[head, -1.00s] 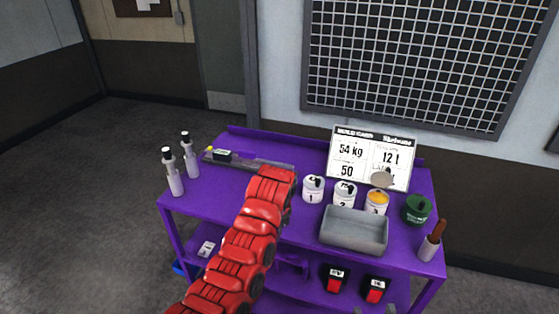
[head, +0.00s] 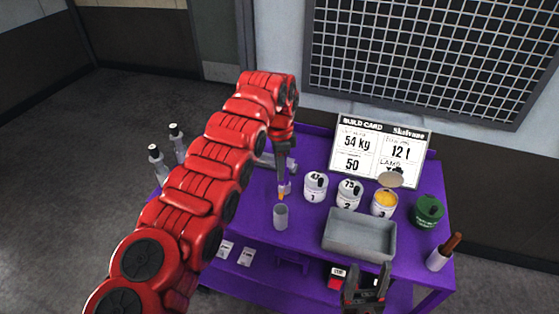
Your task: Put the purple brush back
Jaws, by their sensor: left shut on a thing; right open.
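My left gripper (head: 285,180) reaches in from the left with its jaws pointing down over the purple bench. It is shut on a slim brush, of which only a small pale part and an orange tip (head: 282,196) show; its handle is mostly hidden by the gripper. A grey cylindrical cup (head: 281,217) stands upright on the bench just below the orange tip. The tip looks at or just above the cup's rim; I cannot tell whether it is inside. My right gripper (head: 366,283) is open and empty at the bottom, in front of the bench.
White cans (head: 315,188) and a grey tray (head: 358,233) stand right of the cup. The third can (head: 384,203) is open with yellow inside. A green can (head: 428,211) and a brown-handled brush in a holder (head: 439,258) are at the right. A build card (head: 380,150) stands behind.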

